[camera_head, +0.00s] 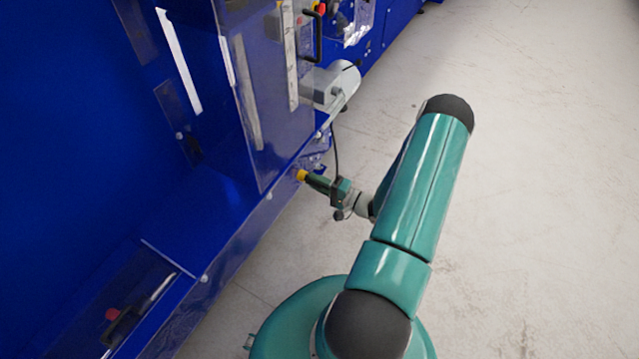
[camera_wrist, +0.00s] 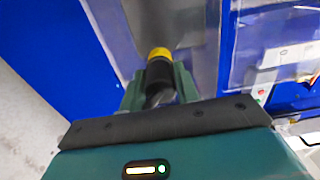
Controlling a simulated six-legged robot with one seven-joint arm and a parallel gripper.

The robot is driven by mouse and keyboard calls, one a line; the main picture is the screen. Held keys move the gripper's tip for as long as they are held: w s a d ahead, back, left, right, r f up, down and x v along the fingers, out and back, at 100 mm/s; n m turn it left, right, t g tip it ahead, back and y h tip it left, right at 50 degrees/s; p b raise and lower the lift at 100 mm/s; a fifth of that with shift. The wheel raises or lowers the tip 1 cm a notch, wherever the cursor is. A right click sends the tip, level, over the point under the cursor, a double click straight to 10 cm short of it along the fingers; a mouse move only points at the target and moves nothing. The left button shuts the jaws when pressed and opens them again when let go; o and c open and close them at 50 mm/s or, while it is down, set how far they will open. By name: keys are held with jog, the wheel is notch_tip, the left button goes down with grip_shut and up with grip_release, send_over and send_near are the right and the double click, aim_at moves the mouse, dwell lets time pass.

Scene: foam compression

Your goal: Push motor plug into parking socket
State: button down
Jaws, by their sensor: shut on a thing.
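The motor plug is a dark cylinder with a yellow end, and it shows in the wrist view (camera_wrist: 159,72) between the green fingers. My gripper (camera_wrist: 158,88) is shut around it. In the head view, the yellow end of the plug (camera_head: 300,175) points left, close to the blue machine's lower edge. My gripper (camera_head: 314,181) is just right of that yellow end. I cannot tell whether the plug touches the machine. I cannot make out the parking socket in either view.
The blue machine (camera_head: 220,235) with clear panels fills the left. A grey motor (camera_head: 332,84) is mounted above my gripper, and a black cable (camera_head: 335,148) hangs from it towards my gripper. A black handle (camera_head: 318,38) stands above. Open pale floor (camera_head: 540,180) lies to the right.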

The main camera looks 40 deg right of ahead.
jog(key=shift+w+a, duration=0.15)
jog(key=shift+w, duration=0.2)
jog(key=c, duration=0.9)
grip_release()
jog(key=shift+w, duration=0.1)
jog(key=shift+c, duration=0.2)
jog(key=v, duration=0.6)
dwell(0.4)
dwell(0.3)
jog(key=v, duration=1.4)
jog(key=shift+a+r, duration=0.1)
jog(key=shift+r, duration=0.05)
